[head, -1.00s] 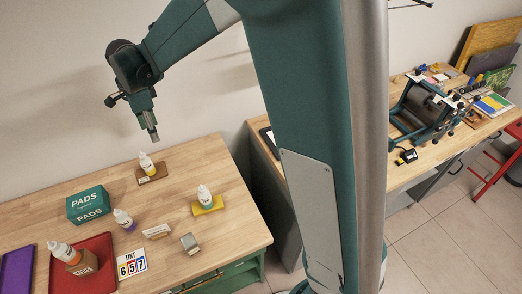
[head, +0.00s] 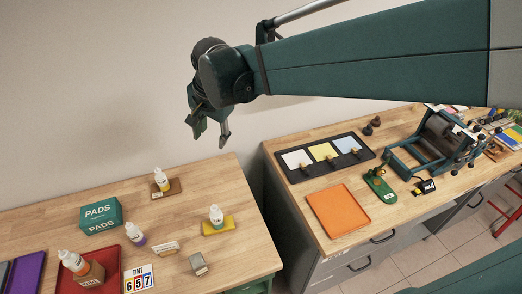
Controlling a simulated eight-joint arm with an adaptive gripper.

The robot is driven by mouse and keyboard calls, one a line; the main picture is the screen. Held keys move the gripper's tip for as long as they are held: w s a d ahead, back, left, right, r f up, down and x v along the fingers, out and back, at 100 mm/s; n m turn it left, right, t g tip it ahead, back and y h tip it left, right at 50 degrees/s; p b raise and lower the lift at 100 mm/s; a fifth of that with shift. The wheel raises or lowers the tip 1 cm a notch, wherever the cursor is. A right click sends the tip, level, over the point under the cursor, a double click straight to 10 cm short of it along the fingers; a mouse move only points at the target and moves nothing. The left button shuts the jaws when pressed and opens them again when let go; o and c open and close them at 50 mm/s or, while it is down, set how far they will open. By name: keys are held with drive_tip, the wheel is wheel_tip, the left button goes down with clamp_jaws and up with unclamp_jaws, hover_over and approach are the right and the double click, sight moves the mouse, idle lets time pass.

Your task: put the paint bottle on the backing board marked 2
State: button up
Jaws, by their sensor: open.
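My gripper (head: 210,138) is open and empty, fingers pointing down, in the air above the back of the left wooden table. Several white paint bottles show: one (head: 161,179) with a yellow label by a brown board, one (head: 216,214) on a yellow board (head: 222,226), one (head: 135,234) with a purple base on the table, and one (head: 71,261) with an orange cap, at a brown block in the red tray. On the right bench a black board (head: 293,174) carries white (head: 297,158), yellow (head: 323,151) and blue (head: 347,144) panels. I cannot read a 2 on any.
The right bench holds an orange tray (head: 338,210), a green device (head: 380,186) and a roller press (head: 437,140). A gap separates the tables.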

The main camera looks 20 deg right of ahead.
drive_tip(key=s+d+n+t, duration=0.1)
drive_tip(key=s+d+n, duration=0.3)
drive_tip(key=s, duration=0.6)
drive_tip(key=s+d+f+n+t, duration=0.1)
drive_tip(key=s+d+n+t, duration=0.1)
drive_tip(key=s+d+n, duration=0.3)
drive_tip(key=s+d, duration=0.4)
drive_tip(key=s, duration=0.2)
drive_tip(key=shift+f+n+t+h, duration=0.2)
drive_tip(key=shift+n+t+h, duration=0.1)
drive_tip(key=shift+h, duration=0.1)
